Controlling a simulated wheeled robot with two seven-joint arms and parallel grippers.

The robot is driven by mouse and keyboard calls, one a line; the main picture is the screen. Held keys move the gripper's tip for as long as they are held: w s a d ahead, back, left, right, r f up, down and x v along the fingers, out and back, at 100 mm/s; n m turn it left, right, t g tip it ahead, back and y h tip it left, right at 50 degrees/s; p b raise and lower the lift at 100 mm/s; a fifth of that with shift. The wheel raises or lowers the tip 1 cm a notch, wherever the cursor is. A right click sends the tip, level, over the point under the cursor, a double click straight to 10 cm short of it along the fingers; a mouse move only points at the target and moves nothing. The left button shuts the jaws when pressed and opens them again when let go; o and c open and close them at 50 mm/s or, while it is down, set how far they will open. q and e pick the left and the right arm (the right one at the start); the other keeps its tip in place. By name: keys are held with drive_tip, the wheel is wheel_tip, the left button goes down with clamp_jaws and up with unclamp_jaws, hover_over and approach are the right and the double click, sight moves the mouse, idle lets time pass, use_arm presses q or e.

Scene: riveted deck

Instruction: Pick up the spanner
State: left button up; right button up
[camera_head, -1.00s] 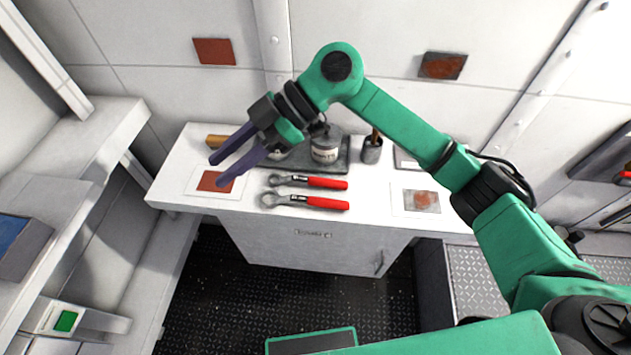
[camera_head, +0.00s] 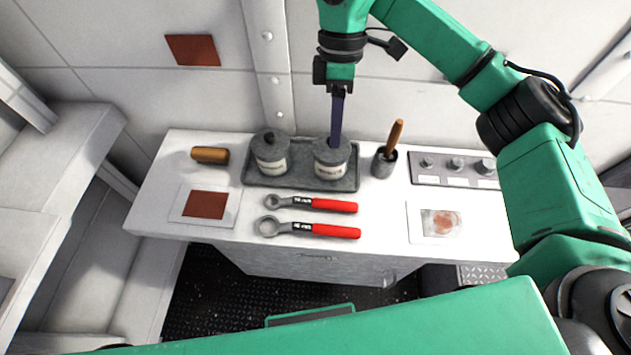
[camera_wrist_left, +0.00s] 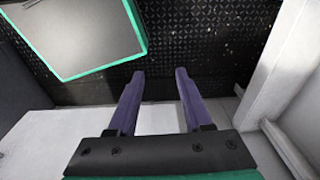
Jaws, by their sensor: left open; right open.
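Two spanners with red handles lie side by side on the white bench top, ring ends to the left: a farther one (camera_head: 335,205) and a nearer one (camera_head: 335,230). My right gripper (camera_head: 336,138) points down behind them, its purple fingers seen edge-on, over the lid of the right grey pot (camera_head: 332,160). I cannot tell whether the fingertips touch the lid. It is open, apart from both spanners. My left gripper (camera_wrist_left: 158,75) is open and empty over the dark floor in the left wrist view; it is outside the head view.
A dark tray (camera_head: 300,183) holds the right pot and a left pot (camera_head: 271,152). A wooden-handled brush stands in a dark cup (camera_head: 384,163). A wooden roller (camera_head: 210,155), rust-coloured cards (camera_head: 205,205) and a knob panel (camera_head: 455,170) surround the spanners. The bench front edge is clear.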

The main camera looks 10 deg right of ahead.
wheel_tip(320, 180, down, 4)
drive_tip(key=b, duration=0.6)
approach(328, 201)
drive_tip(key=f, duration=0.1)
drive_tip(key=p+x, duration=0.3)
drive_tip(key=x, duration=0.5)
drive_tip(key=shift+s, duration=0.2)
drive_tip(key=shift+f, duration=0.25)
use_arm(q)
drive_tip(key=f, duration=0.2)
drive_tip(key=s+f, duration=0.1)
drive_tip(key=f, duration=0.1)
drive_tip(key=shift+f, duration=0.2)
use_arm(e)
clamp_jaws()
